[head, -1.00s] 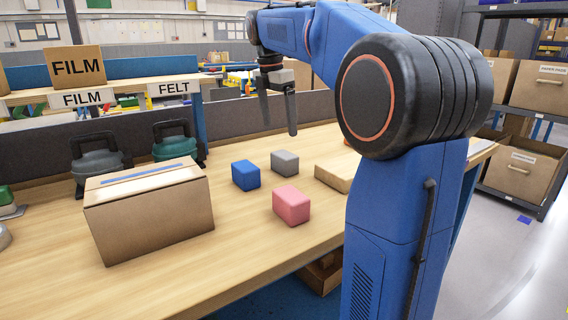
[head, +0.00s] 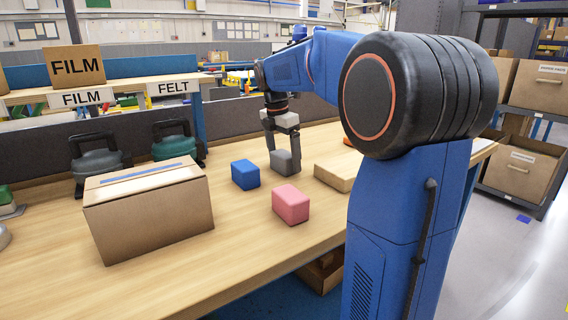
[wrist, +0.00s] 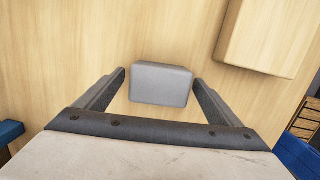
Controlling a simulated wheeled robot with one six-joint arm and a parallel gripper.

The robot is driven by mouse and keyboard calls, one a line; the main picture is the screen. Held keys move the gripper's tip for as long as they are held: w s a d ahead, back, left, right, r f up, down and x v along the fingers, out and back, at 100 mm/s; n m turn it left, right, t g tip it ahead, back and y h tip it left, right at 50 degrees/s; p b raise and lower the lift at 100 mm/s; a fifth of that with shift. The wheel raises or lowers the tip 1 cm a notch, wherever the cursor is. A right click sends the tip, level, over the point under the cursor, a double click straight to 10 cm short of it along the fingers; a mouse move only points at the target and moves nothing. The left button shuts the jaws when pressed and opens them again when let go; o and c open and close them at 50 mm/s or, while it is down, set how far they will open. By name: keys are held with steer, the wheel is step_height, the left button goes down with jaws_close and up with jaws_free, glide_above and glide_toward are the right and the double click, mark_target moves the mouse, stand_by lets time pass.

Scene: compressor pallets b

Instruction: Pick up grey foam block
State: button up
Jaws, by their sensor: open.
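The grey foam block (head: 284,163) rests on the wooden table, behind the pink block and right of the blue block. My gripper (head: 284,170) is lowered over it, fingers pointing down on either side of the block. In the wrist view the grey block (wrist: 160,83) lies between the two open fingers of my gripper (wrist: 160,82), with a small gap visible on each side. The fingers partly hide the block in the head view.
A blue block (head: 245,174) and a pink block (head: 291,204) stand nearby on the table (head: 235,255). A flat tan box (head: 338,172) lies just right of the grey block. A large cardboard box (head: 150,215) stands at the left. Dark-handled cases (head: 98,165) stand behind it.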

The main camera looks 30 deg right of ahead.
steer(key=shift+f, duration=0.3)
steer(key=shift+c, duration=0.5)
steer(key=c, duration=1.1)
steer(key=shift+o, duration=0.2)
